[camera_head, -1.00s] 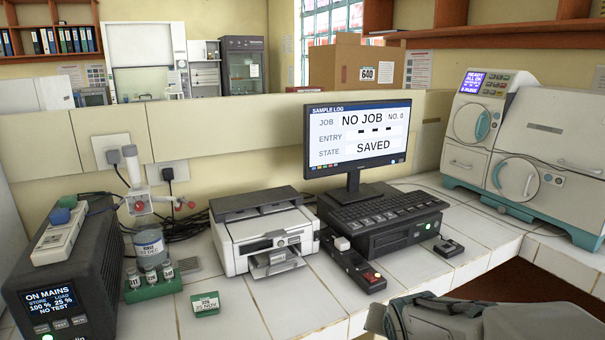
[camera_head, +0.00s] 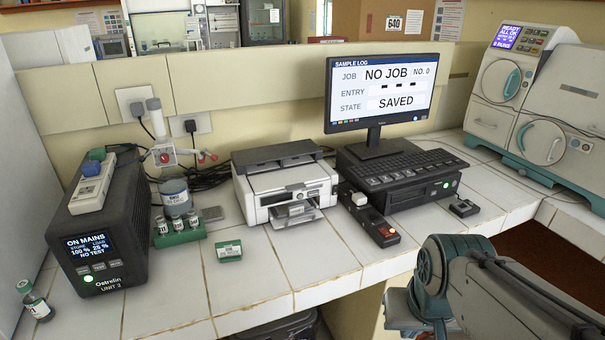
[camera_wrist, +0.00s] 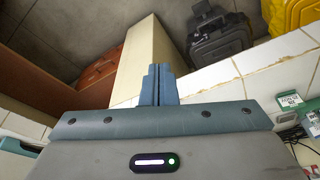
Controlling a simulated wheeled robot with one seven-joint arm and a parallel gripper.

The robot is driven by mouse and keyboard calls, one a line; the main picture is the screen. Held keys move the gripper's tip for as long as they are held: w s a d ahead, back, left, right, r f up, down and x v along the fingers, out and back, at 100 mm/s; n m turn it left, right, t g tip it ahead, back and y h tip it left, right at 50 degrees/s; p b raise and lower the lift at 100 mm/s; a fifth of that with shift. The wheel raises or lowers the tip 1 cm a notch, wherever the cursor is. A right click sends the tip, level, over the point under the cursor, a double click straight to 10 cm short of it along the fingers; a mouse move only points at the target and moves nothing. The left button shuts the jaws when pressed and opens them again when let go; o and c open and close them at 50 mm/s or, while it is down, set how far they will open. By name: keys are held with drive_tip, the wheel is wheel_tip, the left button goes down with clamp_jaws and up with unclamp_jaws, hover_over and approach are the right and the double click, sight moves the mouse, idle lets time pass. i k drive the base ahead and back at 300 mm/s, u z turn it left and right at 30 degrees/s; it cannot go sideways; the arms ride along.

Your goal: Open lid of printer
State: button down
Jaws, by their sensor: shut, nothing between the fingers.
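The printer (camera_head: 287,196) is a small white and grey box on the tiled counter, left of the monitor. Its dark grey lid (camera_head: 277,157) lies on top and looks shut. A tray with a grey piece sticks out of its front. In the wrist view my gripper (camera_wrist: 157,68) has its two blue-grey fingers together, with nothing between them. It points down past the counter edge toward the floor, apart from the printer. In the head view my arm fills the lower right and the fingertips cannot be made out.
A monitor (camera_head: 383,92) and keyboard (camera_head: 407,172) stand right of the printer. A dark power unit (camera_head: 107,235), a rack of vials (camera_head: 179,236) and a small green box (camera_head: 229,251) are to its left. A red-button control box (camera_head: 378,227) sits at front right. The counter before the printer is mostly clear.

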sight(296, 179)
drive_tip(key=u, duration=0.45)
drive_tip(key=k, duration=0.6)
drive_tip(key=u, duration=0.6)
drive_tip(key=i, duration=1.05)
drive_tip(key=z, duration=0.8)
